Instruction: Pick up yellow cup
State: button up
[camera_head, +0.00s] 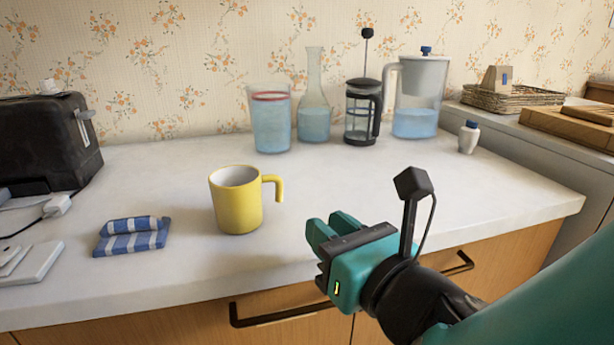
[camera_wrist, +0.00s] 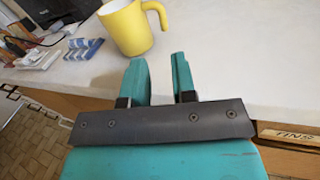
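A yellow cup (camera_head: 236,205) stands upright on the white counter, white inside, with its handle pointing right. In the wrist view the yellow cup (camera_wrist: 125,28) is at the top, beyond the fingertips and a little to their left. My gripper (camera_head: 315,235) is teal and black and sits at the counter's front edge, right of and nearer than the cup, apart from it. In the wrist view my gripper (camera_wrist: 160,68) shows two teal fingers with a gap between them and nothing in it.
A folded blue-striped cloth (camera_head: 132,236) lies left of the cup, with a black toaster (camera_head: 45,145) behind it. A water glass (camera_head: 270,122), a flask (camera_head: 314,105), a French press (camera_head: 361,110) and a pitcher (camera_head: 416,100) stand at the back. The counter (camera_head: 340,185) right of the cup is clear.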

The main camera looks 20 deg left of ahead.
aim_at(281, 187)
jog(key=p+x, duration=0.4)
jog(key=x, duration=0.1)
jog(key=p+x, duration=0.3)
jog(key=shift+w+r, duration=0.2)
jog(key=shift+r, duration=0.1)
jog(key=shift+w+a+f+p, duration=0.2)
jog(key=shift+w+p, duration=0.05)
jog(key=shift+p, duration=0.1)
jog(key=p+x, duration=0.4)
jog(key=p, duration=0.2)
jog(key=shift+w+a+r, duration=0.1)
jog(key=shift+w+a, duration=0.05)
jog(key=shift+w+a+f+p, duration=0.25)
jog(key=shift+a+f+p, duration=0.1)
jog(key=shift+p, duration=0.2)
jog(key=shift+r, duration=0.1)
grip_shut()
